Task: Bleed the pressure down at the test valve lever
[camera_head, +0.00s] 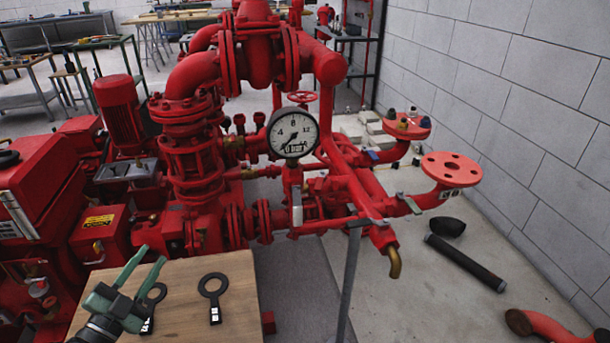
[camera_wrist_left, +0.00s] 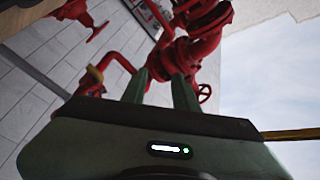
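The red pumpset carries a round pressure gauge (camera_head: 293,132) marked in bar; I cannot read its needle surely. A grey lever (camera_head: 297,205) hangs upright below the gauge. Another flat grey lever (camera_head: 365,222) lies above a brass spout (camera_head: 394,262), and a third short grey lever (camera_head: 410,203) sits on the pipe to the right flange. I cannot tell which is the test valve lever. My left gripper (camera_head: 147,268) is open and empty, above the wooden tabletop, well left of the levers. In the left wrist view its fingers (camera_wrist_left: 160,88) stand apart. My right gripper is not seen.
The wooden tabletop (camera_head: 230,270) holds two black ring-ended tags, one at its middle (camera_head: 213,290). A grey post (camera_head: 350,275) stands under the flat lever. A dark pipe (camera_head: 466,262) lies on the floor near the block wall (camera_head: 520,100). A red handwheel (camera_head: 302,97) is behind the gauge.

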